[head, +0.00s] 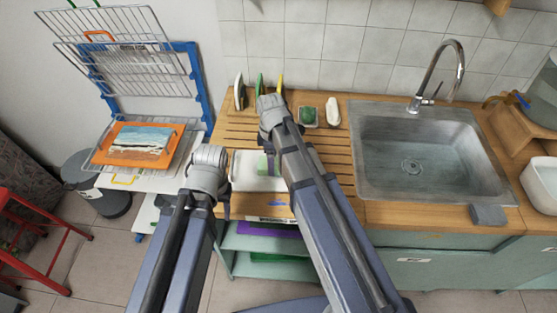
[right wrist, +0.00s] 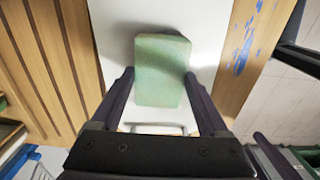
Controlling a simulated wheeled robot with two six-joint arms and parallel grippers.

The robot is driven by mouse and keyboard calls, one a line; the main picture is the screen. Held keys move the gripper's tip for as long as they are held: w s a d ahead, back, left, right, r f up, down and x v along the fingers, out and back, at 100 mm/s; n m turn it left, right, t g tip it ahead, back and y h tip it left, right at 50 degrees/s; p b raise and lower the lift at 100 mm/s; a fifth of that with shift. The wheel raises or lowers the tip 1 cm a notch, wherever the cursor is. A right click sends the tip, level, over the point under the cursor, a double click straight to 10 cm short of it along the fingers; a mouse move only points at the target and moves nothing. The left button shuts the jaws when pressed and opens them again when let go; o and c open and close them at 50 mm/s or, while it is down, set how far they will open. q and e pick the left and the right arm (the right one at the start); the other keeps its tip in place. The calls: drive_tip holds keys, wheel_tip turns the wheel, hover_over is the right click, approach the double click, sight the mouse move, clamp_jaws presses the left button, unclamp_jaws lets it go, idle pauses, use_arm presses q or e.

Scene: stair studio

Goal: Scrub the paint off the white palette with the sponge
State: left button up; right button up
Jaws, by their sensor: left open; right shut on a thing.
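The white palette (head: 243,168) lies on the slatted wooden counter in the head view, partly covered by my right arm. It shows as a plain white surface (right wrist: 115,22) in the right wrist view; I cannot make out paint on its visible part. The pale green sponge (right wrist: 160,70) is between the fingers of my right gripper (right wrist: 160,88), which is shut on it over the palette. The sponge's edge (head: 263,165) shows beside my right arm in the head view. My left gripper (head: 224,203) is open and empty at the counter's front left edge, near the palette.
A steel sink (head: 430,155) with a tap is at the right. A green scrubber in a dish (head: 307,116) and a white soap-like piece (head: 333,112) stand behind the palette. A wire drying rack (head: 120,65) stands left. Blue smears (right wrist: 243,45) mark the wood beside the palette.

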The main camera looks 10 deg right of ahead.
sight(260, 163)
drive_tip(key=shift+w+a, duration=0.1)
drive_tip(key=shift+a, duration=0.35)
drive_tip(key=shift+w+a, duration=0.25)
drive_tip(key=shift+a, duration=0.55)
drive_tip(key=shift+w+a, duration=0.2)
drive_tip(key=shift+a, duration=0.55)
drive_tip(key=shift+d, duration=0.1)
wheel_tip(260, 163, up, 6)
drive_tip(key=p, duration=0.6)
wheel_tip(260, 163, up, 3)
drive_tip(key=p, duration=0.3)
